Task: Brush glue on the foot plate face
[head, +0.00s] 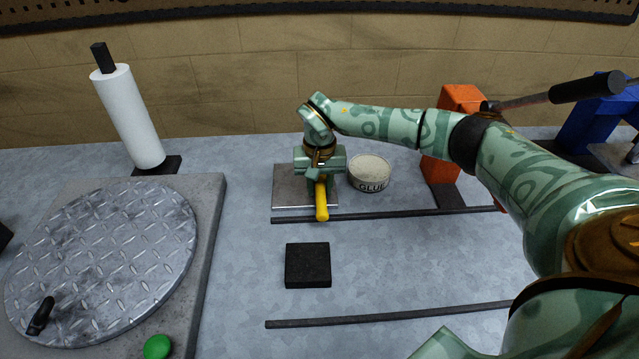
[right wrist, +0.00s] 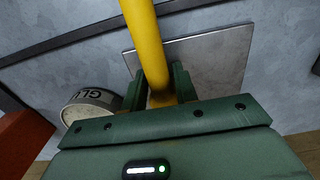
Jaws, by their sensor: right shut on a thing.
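My right gripper (head: 319,180) is shut on a yellow brush handle (head: 321,202). The handle also shows between the two green fingers (right wrist: 158,85) in the right wrist view. The brush's bristles are hidden. A grey square metal plate (head: 287,190), which looks like the foot plate, lies flat on the bench under the gripper. Its bare face also shows in the right wrist view (right wrist: 212,62). I cannot tell whether the brush touches it. A round tin labelled GLUE (head: 370,175), with a pale top, stands just right of the plate. My left gripper is out of view.
A black square pad (head: 307,265) lies in front of the plate, between two dark rails (head: 390,213). An orange block (head: 457,135) stands right of the tin. A round tread-plate turntable (head: 105,260) and a white roll (head: 130,118) are at left.

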